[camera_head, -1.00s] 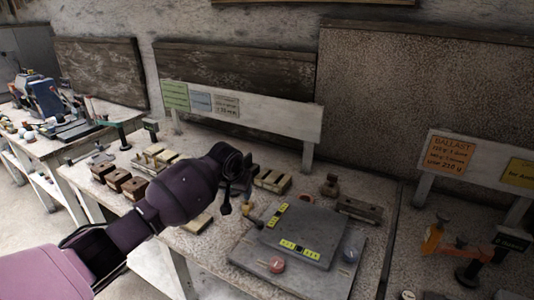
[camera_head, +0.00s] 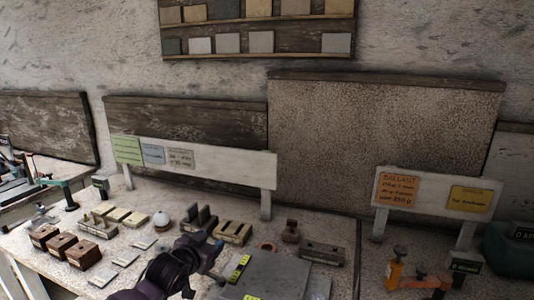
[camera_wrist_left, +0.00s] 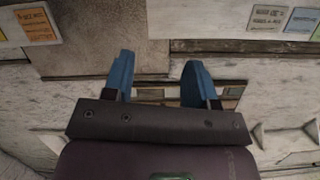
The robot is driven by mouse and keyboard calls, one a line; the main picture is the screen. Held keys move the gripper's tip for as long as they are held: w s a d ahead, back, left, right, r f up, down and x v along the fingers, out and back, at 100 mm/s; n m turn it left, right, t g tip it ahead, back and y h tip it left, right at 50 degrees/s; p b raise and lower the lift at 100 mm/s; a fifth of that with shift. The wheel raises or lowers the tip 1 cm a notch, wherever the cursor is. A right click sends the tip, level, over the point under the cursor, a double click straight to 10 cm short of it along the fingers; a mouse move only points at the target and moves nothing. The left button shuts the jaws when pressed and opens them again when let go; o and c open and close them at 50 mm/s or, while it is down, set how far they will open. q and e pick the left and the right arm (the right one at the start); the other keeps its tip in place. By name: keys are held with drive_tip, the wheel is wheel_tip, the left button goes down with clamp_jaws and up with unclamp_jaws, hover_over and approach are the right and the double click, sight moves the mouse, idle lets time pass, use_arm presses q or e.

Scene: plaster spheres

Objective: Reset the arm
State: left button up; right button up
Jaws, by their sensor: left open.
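My left arm (camera_head: 172,272) comes in at the bottom of the head view, its dark wrist low over the workbench. My left gripper (camera_head: 208,258) shows small and dark there, and its fingertips are hard to make out. In the left wrist view, the two blue fingers of my left gripper (camera_wrist_left: 158,76) stand apart with nothing between them. My right gripper is in neither view.
On the bench are brown blocks (camera_head: 61,244), pale moulds (camera_head: 232,232), a white sphere (camera_head: 161,219) and a grey slab (camera_head: 272,272) beside my wrist. A sign board (camera_head: 220,169) stands behind them. Orange-handled tools (camera_head: 395,274) are at the right.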

use_arm(q)
drive_tip(key=s+a+f+n+g+y, duration=0.1)
drive_tip(key=s+a+f, duration=0.3)
drive_tip(key=s+f, duration=0.3)
drive_tip(key=s+a+f+n+y, duration=0.2)
drive_tip(key=s+f, duration=0.6)
drive_tip(key=s, duration=0.8)
drive_tip(key=s+a+f+n+g+y, duration=0.1)
drive_tip(key=s+a+f, duration=0.5)
drive_tip(key=s, duration=0.6)
drive_tip(key=shift+a+f+n+g+y, duration=0.3)
drive_tip(key=shift+f+n+y, duration=0.25)
drive_tip(key=shift+f, duration=0.3)
